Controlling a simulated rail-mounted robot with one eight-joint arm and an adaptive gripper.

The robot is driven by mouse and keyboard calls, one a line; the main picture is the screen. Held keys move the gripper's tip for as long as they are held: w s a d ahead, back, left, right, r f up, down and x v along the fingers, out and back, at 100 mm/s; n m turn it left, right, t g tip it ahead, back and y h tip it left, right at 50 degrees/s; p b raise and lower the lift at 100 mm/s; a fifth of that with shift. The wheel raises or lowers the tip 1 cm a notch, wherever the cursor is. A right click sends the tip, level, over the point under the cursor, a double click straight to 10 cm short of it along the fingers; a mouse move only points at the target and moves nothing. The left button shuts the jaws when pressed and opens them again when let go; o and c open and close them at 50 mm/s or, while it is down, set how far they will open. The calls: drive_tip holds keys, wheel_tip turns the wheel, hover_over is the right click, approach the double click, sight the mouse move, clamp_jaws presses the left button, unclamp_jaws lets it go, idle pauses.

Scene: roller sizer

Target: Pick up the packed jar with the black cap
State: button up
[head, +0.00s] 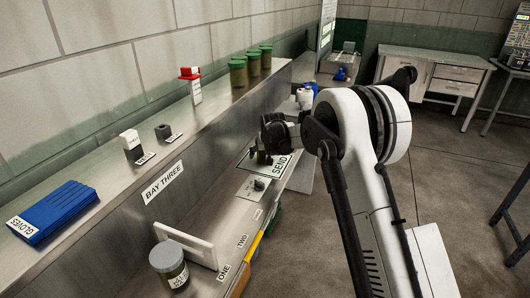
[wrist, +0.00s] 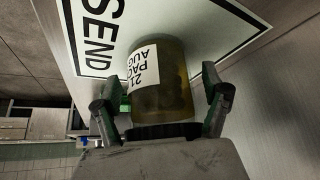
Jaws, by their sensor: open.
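A jar with olive-brown contents and a white label reading "21 PAC AUG" (wrist: 165,92) stands on the white SEND panel (wrist: 225,22), with a dark cap (wrist: 165,131) at its end facing my gripper's palm. My gripper (wrist: 160,76) is open, with one finger on each side of this jar. A gap shows at the right finger; contact at the left finger is hard to tell. In the head view my gripper (head: 263,150) is over the SEND panel (head: 281,166), and the jar is mostly hidden beneath it.
A jar with a grey lid (head: 168,264) stands at the near end of the bench, by a white upright plate (head: 186,244). Several green-capped jars (head: 253,64), a red-topped item (head: 191,82) and blue gloves (head: 55,210) are on the upper ledge.

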drive_tip(key=c, duration=1.6)
drive_tip(key=shift+o, duration=0.2)
drive_tip(key=shift+r, duration=0.15)
